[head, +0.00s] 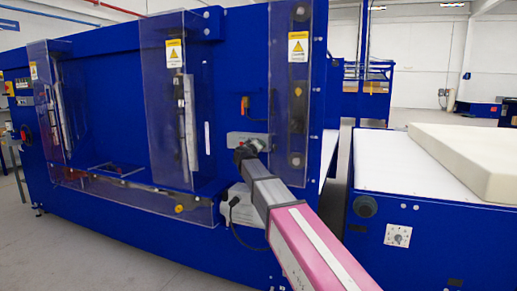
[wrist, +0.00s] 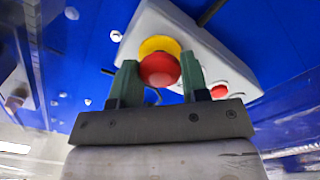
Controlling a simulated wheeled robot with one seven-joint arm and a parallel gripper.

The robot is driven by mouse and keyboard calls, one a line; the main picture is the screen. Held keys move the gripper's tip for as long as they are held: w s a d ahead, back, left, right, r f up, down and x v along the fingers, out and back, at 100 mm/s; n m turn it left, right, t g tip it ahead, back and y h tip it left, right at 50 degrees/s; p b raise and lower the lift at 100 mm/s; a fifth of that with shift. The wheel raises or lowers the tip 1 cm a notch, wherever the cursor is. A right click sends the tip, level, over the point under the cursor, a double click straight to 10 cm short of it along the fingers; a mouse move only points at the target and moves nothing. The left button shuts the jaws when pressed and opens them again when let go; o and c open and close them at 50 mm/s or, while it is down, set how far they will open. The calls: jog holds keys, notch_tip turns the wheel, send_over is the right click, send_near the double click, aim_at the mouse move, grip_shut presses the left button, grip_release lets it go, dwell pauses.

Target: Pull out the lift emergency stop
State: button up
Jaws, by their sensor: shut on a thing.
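The lift emergency stop is a red mushroom button (wrist: 159,70) with a yellow collar (wrist: 158,45) on a light grey control box (wrist: 205,55), seen in the wrist view. My gripper (wrist: 159,73) has its two green fingers on either side of the red button and is shut on it. In the head view, my gripper (head: 241,151) reaches the grey box (head: 238,137) on the front of the blue machine. The button itself is hidden there behind my gripper.
A smaller red button (wrist: 219,91) sits on the same box, right of my fingers. Clear guards (head: 165,100) cover parts of the blue machine (head: 235,75). A foam block (head: 480,150) lies on the white conveyor (head: 400,168) at right. Open floor (head: 110,255) lies at lower left.

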jog(key=shift+s, duration=0.2)
dwell(0.3)
jog(key=o, duration=1.6)
jog(key=shift+o, duration=0.2)
jog(key=shift+s+a, duration=0.1)
jog(key=v, duration=0.6)
jog(key=shift+s, duration=0.4)
jog(key=shift+a, duration=0.15)
